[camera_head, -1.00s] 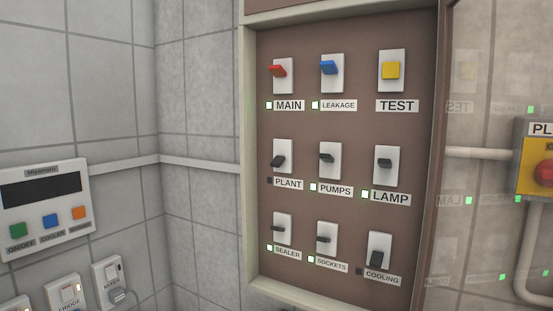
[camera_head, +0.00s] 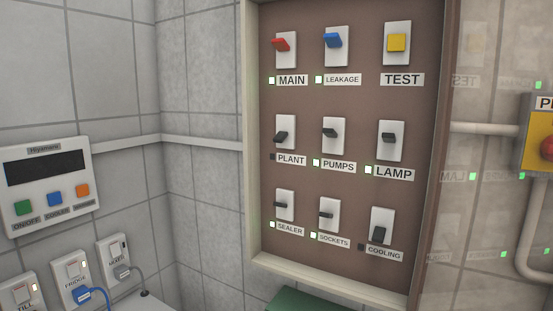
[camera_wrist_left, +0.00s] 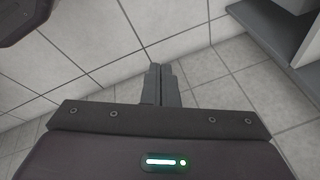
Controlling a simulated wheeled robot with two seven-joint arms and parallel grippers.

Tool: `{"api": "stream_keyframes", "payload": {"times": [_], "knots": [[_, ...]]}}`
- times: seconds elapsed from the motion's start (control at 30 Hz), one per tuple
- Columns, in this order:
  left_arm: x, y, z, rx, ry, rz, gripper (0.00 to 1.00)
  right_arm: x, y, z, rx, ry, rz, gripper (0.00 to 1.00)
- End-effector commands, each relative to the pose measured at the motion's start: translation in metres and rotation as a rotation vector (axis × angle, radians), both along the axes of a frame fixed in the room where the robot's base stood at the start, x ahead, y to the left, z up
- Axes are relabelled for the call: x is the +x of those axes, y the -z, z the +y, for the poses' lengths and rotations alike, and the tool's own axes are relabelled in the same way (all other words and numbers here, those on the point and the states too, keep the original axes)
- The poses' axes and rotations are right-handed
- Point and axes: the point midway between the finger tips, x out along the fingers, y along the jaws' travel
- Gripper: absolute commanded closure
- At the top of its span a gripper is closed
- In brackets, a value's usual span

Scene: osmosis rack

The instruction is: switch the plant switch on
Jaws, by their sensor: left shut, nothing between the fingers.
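The plant switch (camera_head: 281,136) is a black lever on a white plate in the left column, middle row of the brown switch panel (camera_head: 360,100). Its lever tilts downward, and the small lamp beside its PLANT label (camera_head: 291,160) is dark. The pumps switch (camera_head: 330,133) is to its right. My left gripper (camera_wrist_left: 160,72) shows only in the left wrist view, shut and empty, with tiled surfaces beyond it and the panel out of that view. My right gripper is not in view.
The panel has a raised pale frame (camera_head: 252,130) and an open clear door (camera_head: 485,150) on the right. A control box (camera_head: 45,185) and sockets (camera_head: 75,280) are on the left wall. A green object (camera_head: 300,300) is below the panel. A grey ledge (camera_wrist_left: 275,30) shows in the wrist view.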

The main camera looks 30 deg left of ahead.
Motion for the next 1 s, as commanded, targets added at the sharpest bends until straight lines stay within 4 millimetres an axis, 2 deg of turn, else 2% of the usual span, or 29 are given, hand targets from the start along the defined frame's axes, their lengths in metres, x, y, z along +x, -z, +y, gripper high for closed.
{"api": "stream_keyframes", "payload": {"times": [0.03,0.1,0.17,0.2,0.27,0.3,0.4,0.53,0.73,0.8,0.87,1.0], "knots": [[0.043,-0.02,0.009,0.041,0.057,-0.065,1.0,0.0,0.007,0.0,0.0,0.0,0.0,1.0],[0.091,-0.054,0.016,0.1,0.133,-0.136,1.0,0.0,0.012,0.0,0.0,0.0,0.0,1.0],[0.128,-0.087,0.021,0.153,0.196,-0.197,1.0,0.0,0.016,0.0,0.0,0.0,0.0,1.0],[0.152,-0.11,0.023,0.187,0.237,-0.236,1.0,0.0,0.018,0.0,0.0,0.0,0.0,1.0],[0.182,-0.147,0.024,0.243,0.296,-0.294,1.0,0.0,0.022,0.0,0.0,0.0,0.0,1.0],[0.2,-0.173,0.024,0.28,0.335,-0.332,1.0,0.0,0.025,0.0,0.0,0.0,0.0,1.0],[0.236,-0.237,0.019,0.37,0.422,-0.419,1.0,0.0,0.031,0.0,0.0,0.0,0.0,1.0],[0.263,-0.313,0.01,0.476,0.517,-0.515,1.0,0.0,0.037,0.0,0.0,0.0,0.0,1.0],[0.275,-0.415,-0.011,0.622,0.638,-0.639,1.0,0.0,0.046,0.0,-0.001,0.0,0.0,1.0],[0.294,-0.446,0.001,0.775,0.71,-0.691,1.0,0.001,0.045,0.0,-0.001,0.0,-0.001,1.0],[0.305,-0.474,0.006,0.9,0.763,-0.733,1.0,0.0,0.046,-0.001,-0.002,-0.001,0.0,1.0],[0.325,-0.544,0.016,1.227,0.865,-0.808,1.0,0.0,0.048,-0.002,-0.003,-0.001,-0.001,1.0]]}}
